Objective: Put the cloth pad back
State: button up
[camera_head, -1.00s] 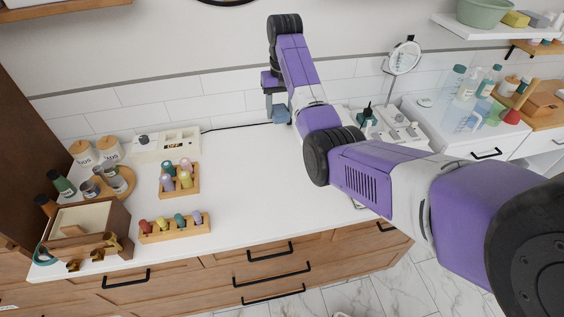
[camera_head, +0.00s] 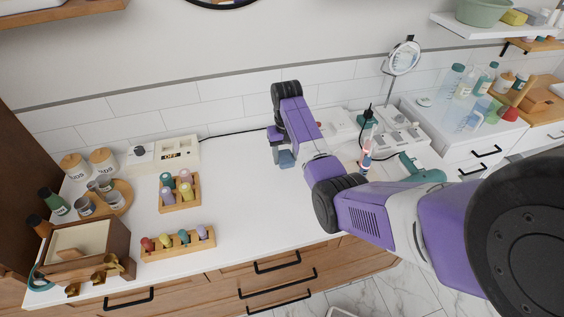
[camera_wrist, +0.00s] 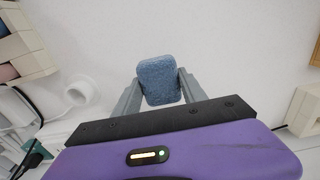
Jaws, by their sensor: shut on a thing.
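The cloth pad (camera_wrist: 160,81) is a small blue-grey block with rounded corners. In the wrist view my gripper (camera_wrist: 158,88) is shut on it, one finger at each side. In the head view the cloth pad (camera_head: 286,159) shows at the end of my gripper (camera_head: 283,150), over the back middle of the white counter. I cannot tell whether the pad touches the counter.
Wooden racks of coloured pegs (camera_head: 180,192) and (camera_head: 178,242) stand left of my gripper. An open wooden box (camera_head: 88,250) is at the far left. The counter's middle is clear.

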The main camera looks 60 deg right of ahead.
aim_at(285, 156)
notch_tip(285, 156, down, 4)
jog(key=b, duration=0.2)
jog(key=shift+f+b, duration=0.1)
jog(key=shift+b, duration=0.2)
jog(key=o, duration=1.4)
jog(key=shift+o, duration=0.2)
notch_tip(285, 156, up, 11)
jog(key=shift+a+r+p, duration=0.1)
jog(key=shift+r+p, duration=0.05)
jog(key=shift+p, duration=0.3)
jog(key=shift+r+p, duration=0.45)
